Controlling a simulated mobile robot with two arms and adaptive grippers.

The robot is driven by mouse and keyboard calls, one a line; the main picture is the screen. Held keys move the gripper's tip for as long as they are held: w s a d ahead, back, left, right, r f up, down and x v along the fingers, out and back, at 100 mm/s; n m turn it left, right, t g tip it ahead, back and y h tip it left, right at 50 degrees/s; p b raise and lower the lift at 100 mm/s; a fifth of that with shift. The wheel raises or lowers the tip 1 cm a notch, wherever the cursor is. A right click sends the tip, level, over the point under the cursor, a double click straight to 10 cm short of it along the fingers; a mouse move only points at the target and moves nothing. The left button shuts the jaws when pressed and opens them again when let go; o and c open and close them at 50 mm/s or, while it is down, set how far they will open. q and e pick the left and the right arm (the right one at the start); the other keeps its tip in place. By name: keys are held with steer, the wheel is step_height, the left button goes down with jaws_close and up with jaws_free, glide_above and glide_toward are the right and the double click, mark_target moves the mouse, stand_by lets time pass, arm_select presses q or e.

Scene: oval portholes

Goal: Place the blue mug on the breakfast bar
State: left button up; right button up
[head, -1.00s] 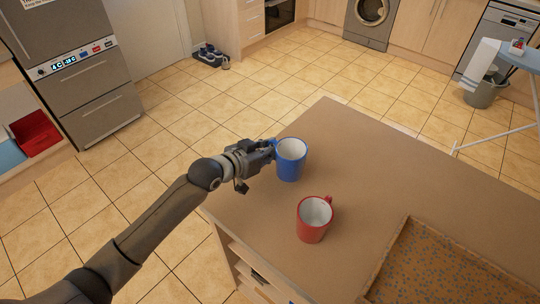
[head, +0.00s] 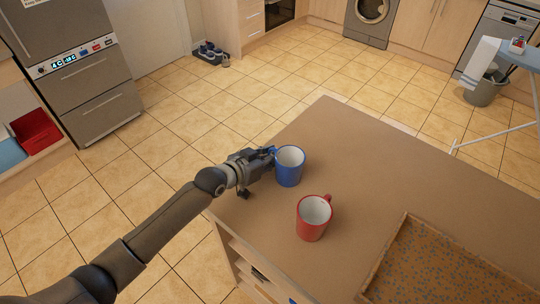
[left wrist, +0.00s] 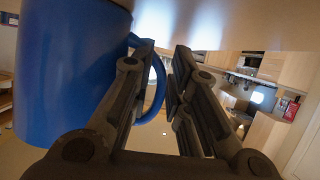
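The blue mug (head: 289,169) stands upright on the brown breakfast bar (head: 370,165), near its left edge. In the left wrist view the mug (left wrist: 65,75) fills the left side, with its handle (left wrist: 159,88) beside the fingers. My left gripper (head: 265,154) is at the mug's handle side. In the left wrist view its fingers (left wrist: 163,55) are apart around the handle, with a narrow gap showing between them. Part of the handle is hidden behind one finger. My right gripper is not in view.
A red mug (head: 313,219) stands on the bar close to the blue one. A patterned tray (head: 408,219) lies at the lower right. The bar's far part is clear. An ironing board (head: 522,58) and a bucket (head: 484,93) stand beyond it.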

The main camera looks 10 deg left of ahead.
arm_select(q)
steer(key=shift+o, duration=0.9)
steer(key=shift+r, duration=0.15)
steer(key=b+v, duration=0.1)
steer(key=v, duration=1.1)
